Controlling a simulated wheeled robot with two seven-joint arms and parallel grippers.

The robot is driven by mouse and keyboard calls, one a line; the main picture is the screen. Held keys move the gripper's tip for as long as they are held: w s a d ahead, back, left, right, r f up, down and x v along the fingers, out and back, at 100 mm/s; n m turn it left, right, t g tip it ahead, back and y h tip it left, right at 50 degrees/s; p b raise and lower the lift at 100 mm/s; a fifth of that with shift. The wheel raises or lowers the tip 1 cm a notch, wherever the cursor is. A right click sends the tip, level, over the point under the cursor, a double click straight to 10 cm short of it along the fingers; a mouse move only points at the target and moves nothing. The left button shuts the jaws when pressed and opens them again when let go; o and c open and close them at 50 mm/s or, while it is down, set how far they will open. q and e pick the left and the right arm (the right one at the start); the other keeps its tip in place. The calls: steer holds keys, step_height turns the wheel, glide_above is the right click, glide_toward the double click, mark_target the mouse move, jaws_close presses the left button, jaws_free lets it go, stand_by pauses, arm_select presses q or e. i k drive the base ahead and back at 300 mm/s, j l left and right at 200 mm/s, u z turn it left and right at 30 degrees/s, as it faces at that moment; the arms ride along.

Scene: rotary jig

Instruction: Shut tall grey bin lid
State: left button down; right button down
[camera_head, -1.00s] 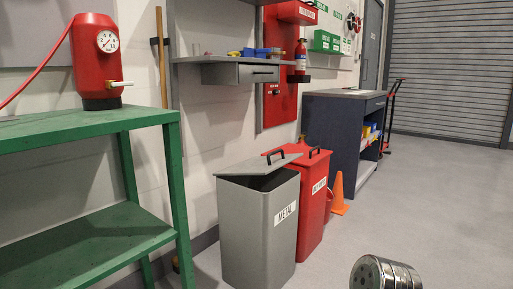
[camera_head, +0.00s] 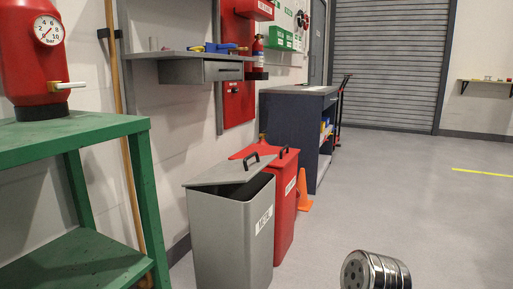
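The tall grey bin (camera_head: 225,232) stands on the floor against the wall, left of the picture's middle, with a METAL label on its right-hand side. Its grey lid (camera_head: 228,171) is tilted and partly open, with a dark gap between lid and rim at the right. Neither of my grippers shows. A shiny metal cylinder at the bottom, right of the middle, looks like part of my own arm, apart from the bin.
A red bin (camera_head: 285,205) stands directly behind the grey one, with an orange cone (camera_head: 304,190) past it. A green shelf table (camera_head: 75,140) with a red tank (camera_head: 38,60) is at the left. A grey drawer shelf (camera_head: 205,68) hangs above. The floor at the right (camera_head: 420,200) is open.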

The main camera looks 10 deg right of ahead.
mark_target(242, 170)
steer(key=i+l+u, duration=0.25)
steer(key=l, duration=0.15)
steer(key=l+u, duration=0.25)
steer(key=l, duration=0.15)
steer(key=i+l+u, duration=0.25)
steer(key=l, duration=0.2)
steer(key=l+u, duration=0.25)
steer(key=l, duration=0.15)
